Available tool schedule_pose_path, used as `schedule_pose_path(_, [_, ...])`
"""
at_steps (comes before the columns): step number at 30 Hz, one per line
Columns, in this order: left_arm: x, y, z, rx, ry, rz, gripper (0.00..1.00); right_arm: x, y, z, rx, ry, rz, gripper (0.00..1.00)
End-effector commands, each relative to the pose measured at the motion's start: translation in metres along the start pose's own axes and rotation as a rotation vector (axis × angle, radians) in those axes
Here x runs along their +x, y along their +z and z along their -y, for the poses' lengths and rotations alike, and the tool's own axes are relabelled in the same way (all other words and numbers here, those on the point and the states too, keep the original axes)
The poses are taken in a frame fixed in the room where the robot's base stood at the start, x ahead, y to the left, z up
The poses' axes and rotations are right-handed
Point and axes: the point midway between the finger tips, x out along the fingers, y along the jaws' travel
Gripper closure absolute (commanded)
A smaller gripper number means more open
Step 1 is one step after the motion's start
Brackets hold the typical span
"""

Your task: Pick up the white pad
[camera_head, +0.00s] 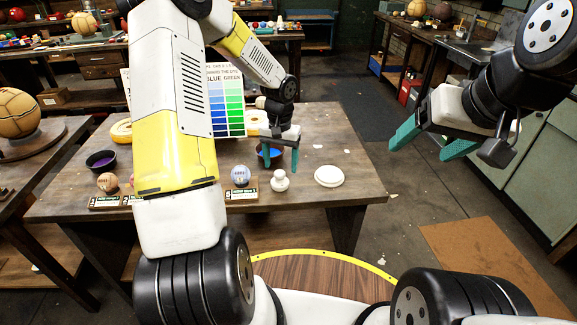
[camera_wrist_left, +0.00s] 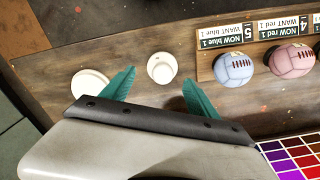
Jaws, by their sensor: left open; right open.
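A small white knobbed piece (camera_head: 280,182), which looks like the pad, stands near the front edge of the wooden table. A flat white disc (camera_head: 329,176) lies to its right. My left gripper (camera_head: 281,156) is open and empty, pointing down just behind and above the knobbed piece. In the left wrist view the knobbed piece (camera_wrist_left: 162,68) shows just beyond the gap between the fingertips (camera_wrist_left: 158,82), not visibly touched. The disc (camera_wrist_left: 88,84) is beside one finger, partly hidden by it. My right gripper (camera_head: 420,149) is open and empty, off the table's right side.
A light blue ball (camera_head: 240,174) on a labelled stand is left of the knobbed piece; a pink ball (camera_wrist_left: 291,60) is beyond it. A blue bowl (camera_head: 263,160) and a colour chart (camera_head: 227,103) are behind. The table (camera_head: 360,190) is bare right of the disc.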

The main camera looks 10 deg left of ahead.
Motion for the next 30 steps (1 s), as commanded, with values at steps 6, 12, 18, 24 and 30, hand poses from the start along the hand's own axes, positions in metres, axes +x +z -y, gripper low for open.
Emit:
schedule_pose_path(6, [0.032,-0.001,0.005,0.001,0.002,0.003,0.31,0.000,0.000,0.000,0.000,0.000,0.000,0.23])
schedule_pose_path(12, [0.052,-0.001,0.005,0.000,0.001,0.000,0.31,0.000,0.000,0.000,0.000,0.000,0.000,0.23])
schedule_pose_path(18, [0.054,-0.002,0.005,0.000,0.000,-0.001,0.31,0.000,0.000,0.000,0.000,0.000,0.000,0.23])
schedule_pose_path(24, [0.053,-0.002,0.005,0.000,0.000,-0.001,0.61,0.000,0.000,0.000,0.000,0.000,0.000,0.23])
schedule_pose_path(30, [0.054,-0.001,0.005,0.000,0.000,0.001,1.00,0.000,0.000,0.000,0.000,0.000,0.000,0.23])
